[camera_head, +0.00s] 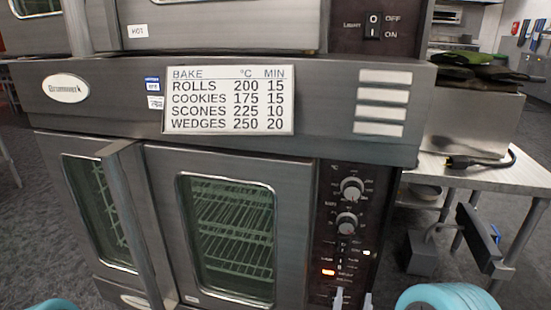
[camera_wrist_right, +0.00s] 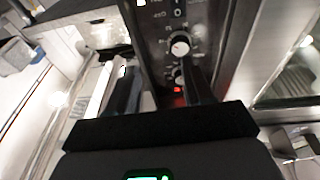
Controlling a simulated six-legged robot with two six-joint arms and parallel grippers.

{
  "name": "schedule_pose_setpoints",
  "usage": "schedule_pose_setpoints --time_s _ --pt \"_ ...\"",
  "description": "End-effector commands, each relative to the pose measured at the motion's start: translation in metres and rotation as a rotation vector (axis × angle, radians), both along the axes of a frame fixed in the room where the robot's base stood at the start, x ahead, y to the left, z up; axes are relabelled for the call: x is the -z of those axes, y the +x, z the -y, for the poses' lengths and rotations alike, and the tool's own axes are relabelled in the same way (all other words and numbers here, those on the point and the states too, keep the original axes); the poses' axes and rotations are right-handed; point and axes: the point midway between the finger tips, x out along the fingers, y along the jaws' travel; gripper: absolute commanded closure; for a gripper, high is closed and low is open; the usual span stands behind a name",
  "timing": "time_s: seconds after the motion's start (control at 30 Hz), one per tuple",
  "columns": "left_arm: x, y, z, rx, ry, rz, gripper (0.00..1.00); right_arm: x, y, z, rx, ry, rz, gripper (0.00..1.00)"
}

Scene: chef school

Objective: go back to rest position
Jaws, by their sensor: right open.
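My right gripper (camera_head: 353,300) shows at the bottom of the head view, in front of the lower oven's control panel (camera_head: 325,215). Only its fingertips are in view; they are apart with nothing between them. In the right wrist view the open gripper (camera_wrist_right: 162,90) points at the panel, with a knob (camera_wrist_right: 180,45) and a red light (camera_wrist_right: 178,89) beyond the fingers. Whether the fingers touch the panel I cannot tell. My left gripper is out of view; only a blue part of my left arm shows at the lower left.
At right stands a metal table (camera_head: 515,180) with a box (camera_head: 465,125) and dark cloths (camera_head: 490,72). Floor (camera_head: 25,240) shows free at left.

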Motion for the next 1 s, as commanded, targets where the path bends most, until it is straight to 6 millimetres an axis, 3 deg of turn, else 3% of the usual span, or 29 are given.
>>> schedule_pose_setpoints --time_s 0.03,0.1,0.23,0.4,0.57,0.77,0.87,1.0 --pt "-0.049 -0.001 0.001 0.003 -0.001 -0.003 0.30 -0.043 0.000 0.011 0.023 -0.002 -0.016 0.49" --pt "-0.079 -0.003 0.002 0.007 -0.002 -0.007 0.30 -0.064 -0.001 0.023 0.044 -0.002 -0.038 0.49" --pt "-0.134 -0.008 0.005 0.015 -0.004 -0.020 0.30 -0.093 -0.001 0.040 0.051 0.019 -0.124 0.49" --pt "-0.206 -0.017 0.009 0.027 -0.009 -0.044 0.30 -0.110 -0.004 0.051 0.009 0.104 -0.319 0.49" --pt "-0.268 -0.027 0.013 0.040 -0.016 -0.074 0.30 -0.109 -0.019 0.048 -0.066 0.233 -0.562 0.49" --pt "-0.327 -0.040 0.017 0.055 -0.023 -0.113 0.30 -0.094 -0.066 0.020 -0.194 0.426 -0.921 0.49" --pt "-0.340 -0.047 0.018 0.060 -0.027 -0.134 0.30 -0.078 -0.100 -0.001 -0.268 0.521 -1.118 0.49" --pt "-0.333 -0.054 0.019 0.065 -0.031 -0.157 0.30 -0.052 -0.150 -0.032 -0.365 0.614 -1.371 0.49"
